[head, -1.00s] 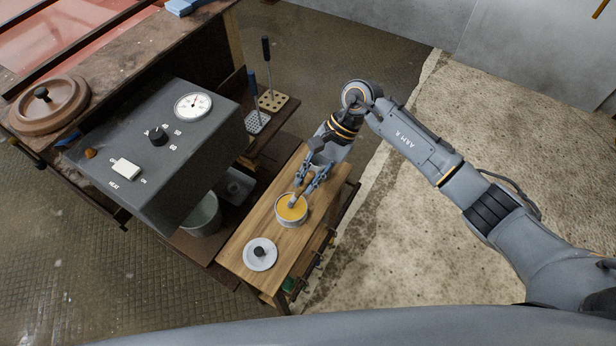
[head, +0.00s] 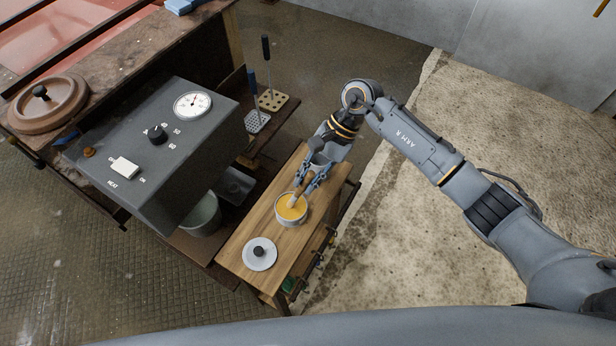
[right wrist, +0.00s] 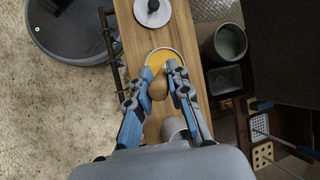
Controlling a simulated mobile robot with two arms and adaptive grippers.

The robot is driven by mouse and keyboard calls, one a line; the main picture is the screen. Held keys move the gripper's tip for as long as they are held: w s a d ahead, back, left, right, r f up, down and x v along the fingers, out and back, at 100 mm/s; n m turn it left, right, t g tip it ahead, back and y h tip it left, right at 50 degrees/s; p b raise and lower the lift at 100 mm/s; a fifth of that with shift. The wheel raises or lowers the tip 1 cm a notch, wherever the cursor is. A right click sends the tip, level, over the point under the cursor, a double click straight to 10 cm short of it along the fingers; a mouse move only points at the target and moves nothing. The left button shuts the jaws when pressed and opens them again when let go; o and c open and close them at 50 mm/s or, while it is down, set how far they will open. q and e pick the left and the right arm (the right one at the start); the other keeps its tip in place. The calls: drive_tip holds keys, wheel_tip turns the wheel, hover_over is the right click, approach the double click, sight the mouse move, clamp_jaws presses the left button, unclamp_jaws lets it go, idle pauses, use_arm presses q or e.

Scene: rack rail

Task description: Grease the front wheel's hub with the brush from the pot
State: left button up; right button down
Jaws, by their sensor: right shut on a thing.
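The pot (head: 278,216) of yellow grease stands on the narrow wooden plank, and also shows in the right wrist view (right wrist: 148,61). The brush (head: 302,190) has a brown wooden handle and leans over the pot, its lower end at the grease; its bristles are hidden. My right gripper (head: 306,183) is shut on the brush handle, just above and behind the pot. In the right wrist view its blue-grey fingers (right wrist: 161,80) flank the handle (right wrist: 158,89). The front wheel and its hub cannot be made out. My left gripper is not in view.
A white lid (head: 260,261) with a black knob lies on the plank (head: 235,252) before the pot. A grey control box (head: 180,160) stands close left, with a metal bucket (head: 203,216) beneath it. Tool holders (head: 272,101) stand behind. Concrete floor to the right is clear.

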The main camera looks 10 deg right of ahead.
sight(308, 173)
drive_tip(key=shift+f+b, duration=0.2)
drive_tip(key=shift+b, duration=0.35)
idle(1.6)
drive_tip(key=shift+r+p, duration=0.65)
drive_tip(key=shift+r, duration=3)
drive_tip(key=shift+d, duration=0.1)
